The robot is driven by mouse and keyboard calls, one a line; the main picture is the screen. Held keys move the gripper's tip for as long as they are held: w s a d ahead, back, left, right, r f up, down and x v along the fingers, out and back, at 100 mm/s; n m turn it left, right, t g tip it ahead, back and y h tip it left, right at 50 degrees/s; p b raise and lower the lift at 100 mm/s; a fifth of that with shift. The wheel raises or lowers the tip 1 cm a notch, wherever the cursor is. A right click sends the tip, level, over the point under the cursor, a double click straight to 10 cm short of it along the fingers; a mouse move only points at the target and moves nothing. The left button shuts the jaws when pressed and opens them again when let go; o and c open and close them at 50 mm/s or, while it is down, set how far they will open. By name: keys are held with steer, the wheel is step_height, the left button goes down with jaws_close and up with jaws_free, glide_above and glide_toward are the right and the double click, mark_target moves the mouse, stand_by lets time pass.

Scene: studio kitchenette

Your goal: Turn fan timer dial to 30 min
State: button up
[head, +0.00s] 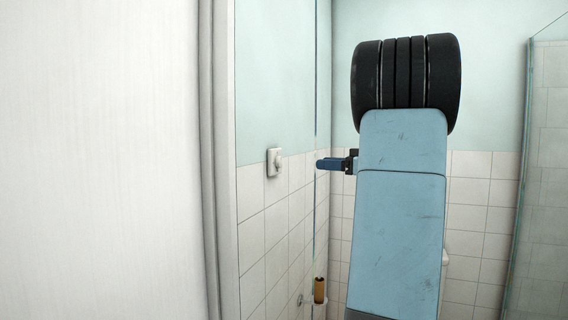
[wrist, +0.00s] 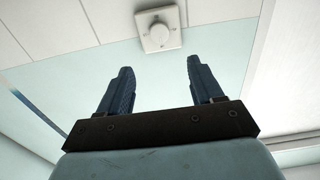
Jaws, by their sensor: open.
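Any markings on the dial are too small to read.
A white door or panel (head: 100,160) fills the left of the head view. A glass panel (head: 540,170) stands at the right. A small amber bottle (head: 320,290) stands low near the wall, below my gripper. The space between my gripper and the dial looks clear.

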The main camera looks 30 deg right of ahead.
mark_target(281, 161)
steer(key=x, duration=1.3)
steer(key=shift+w+a, duration=0.2)
steer(key=shift+w, duration=0.05)
